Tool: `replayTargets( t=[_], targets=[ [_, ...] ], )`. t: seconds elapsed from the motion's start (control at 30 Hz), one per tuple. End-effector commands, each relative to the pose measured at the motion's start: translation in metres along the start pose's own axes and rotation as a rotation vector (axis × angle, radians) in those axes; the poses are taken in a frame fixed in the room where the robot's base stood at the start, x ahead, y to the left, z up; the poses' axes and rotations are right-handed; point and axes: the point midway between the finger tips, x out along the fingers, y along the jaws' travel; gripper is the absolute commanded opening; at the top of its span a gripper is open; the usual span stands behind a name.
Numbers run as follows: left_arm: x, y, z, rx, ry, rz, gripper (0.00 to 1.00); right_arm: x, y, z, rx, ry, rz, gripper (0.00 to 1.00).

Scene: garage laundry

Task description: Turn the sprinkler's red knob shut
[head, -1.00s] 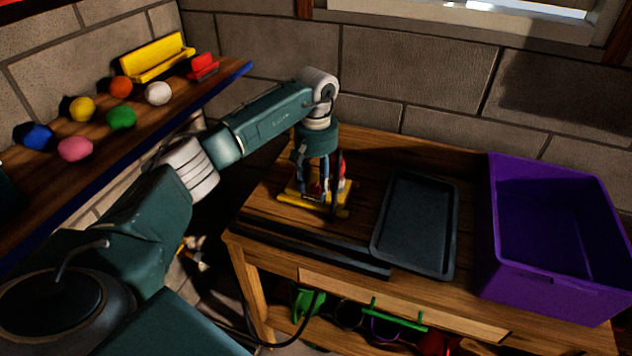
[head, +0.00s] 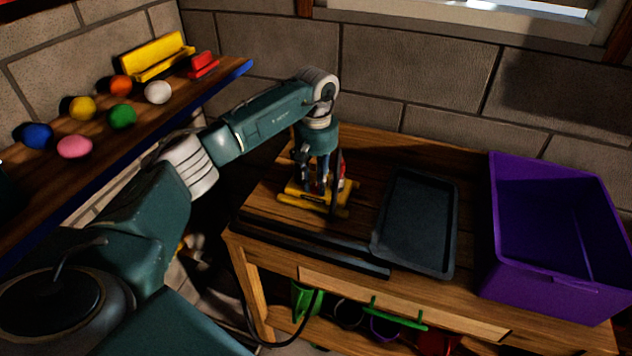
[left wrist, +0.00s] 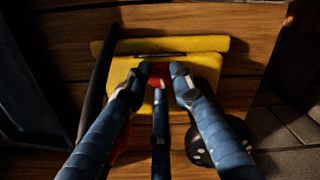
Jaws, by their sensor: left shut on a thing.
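The sprinkler has a yellow base (head: 304,198) and stands on the wooden workbench, left of the dark tray. In the left wrist view its yellow base (left wrist: 212,68) lies under my fingers. The red knob (left wrist: 160,71) shows between the fingertips there. My left gripper (head: 316,186) reaches straight down onto the sprinkler. In the left wrist view the left gripper (left wrist: 157,74) is shut on the red knob, with blue fingers on both sides of it. In the head view the fingers largely hide the knob. My right gripper is not in view.
A dark tray (head: 449,220) lies right of the sprinkler, and a purple bin (head: 545,282) stands beyond it. Dark bars (head: 310,243) lie along the bench's front edge. A shelf (head: 190,102) with several coloured balls is at left. A brick wall is behind.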

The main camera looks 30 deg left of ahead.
Motion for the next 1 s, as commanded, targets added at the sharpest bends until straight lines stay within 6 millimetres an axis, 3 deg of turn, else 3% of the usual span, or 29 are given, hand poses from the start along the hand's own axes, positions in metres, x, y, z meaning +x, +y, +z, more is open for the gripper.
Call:
replayTargets(
  t=[0.5, 1.0],
  targets=[
    [0.0006, 0.0028, 0.0010, -0.328, -0.003, 0.000, 0.00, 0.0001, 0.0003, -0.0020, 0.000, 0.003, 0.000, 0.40],
    [0.0005, 0.0036, 0.0004, -0.415, -0.002, 0.002, 0.00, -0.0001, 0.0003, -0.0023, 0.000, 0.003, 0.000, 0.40]
  ],
)
